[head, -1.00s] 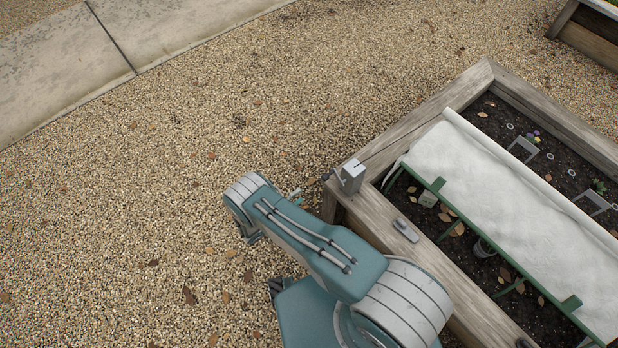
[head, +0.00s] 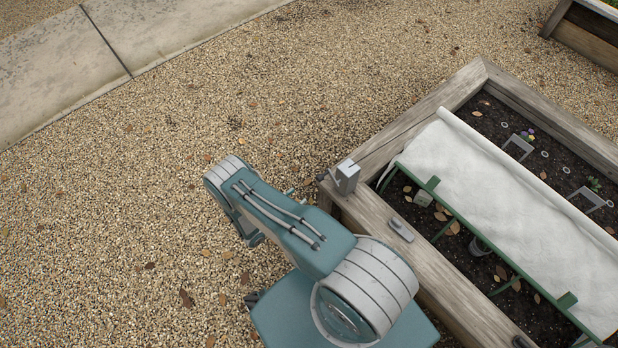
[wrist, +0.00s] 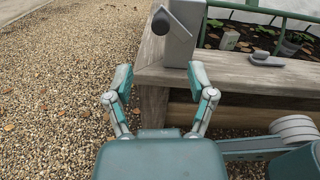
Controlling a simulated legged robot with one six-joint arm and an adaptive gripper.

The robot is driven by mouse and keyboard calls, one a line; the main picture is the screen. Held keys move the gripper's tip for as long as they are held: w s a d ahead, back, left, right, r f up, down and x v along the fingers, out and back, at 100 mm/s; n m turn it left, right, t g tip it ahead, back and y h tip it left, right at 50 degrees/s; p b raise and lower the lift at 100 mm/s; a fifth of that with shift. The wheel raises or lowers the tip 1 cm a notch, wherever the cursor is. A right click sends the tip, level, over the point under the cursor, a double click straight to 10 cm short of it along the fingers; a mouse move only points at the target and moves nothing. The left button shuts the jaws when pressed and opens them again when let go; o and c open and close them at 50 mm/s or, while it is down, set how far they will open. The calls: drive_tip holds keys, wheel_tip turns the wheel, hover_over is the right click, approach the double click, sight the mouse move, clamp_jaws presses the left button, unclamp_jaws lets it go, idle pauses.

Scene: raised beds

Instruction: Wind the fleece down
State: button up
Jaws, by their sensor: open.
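White fleece (head: 510,210) lies over a green frame (head: 456,212) on the raised bed, part of the soil showing beyond it. A grey winder box (head: 347,177) stands on the bed's near corner, with a small crank reaching out to its left. In the wrist view the winder (wrist: 178,38) stands straight ahead, and its dark round knob (wrist: 161,22) faces me. My gripper (wrist: 160,82) is open and empty, its two fingers apart below the winder and in front of the timber corner. In the head view my arm hides most of the gripper.
The wooden bed rim (head: 440,270) carries a grey cleat-like fitting (head: 401,230). Pots and leaves lie on the soil under the frame. Gravel (head: 120,200) is open to the left, and another bed (head: 585,35) stands at the far right.

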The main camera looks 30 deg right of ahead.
sight(318, 180)
drive_tip(key=d, duration=0.3)
drive_tip(key=w+d, duration=0.1)
drive_tip(key=d, duration=0.3)
drive_tip(key=w+d, duration=0.1)
drive_tip(key=d, duration=0.2)
drive_tip(key=shift+d, duration=0.35)
drive_tip(key=shift+c, duration=0.4)
clamp_jaws()
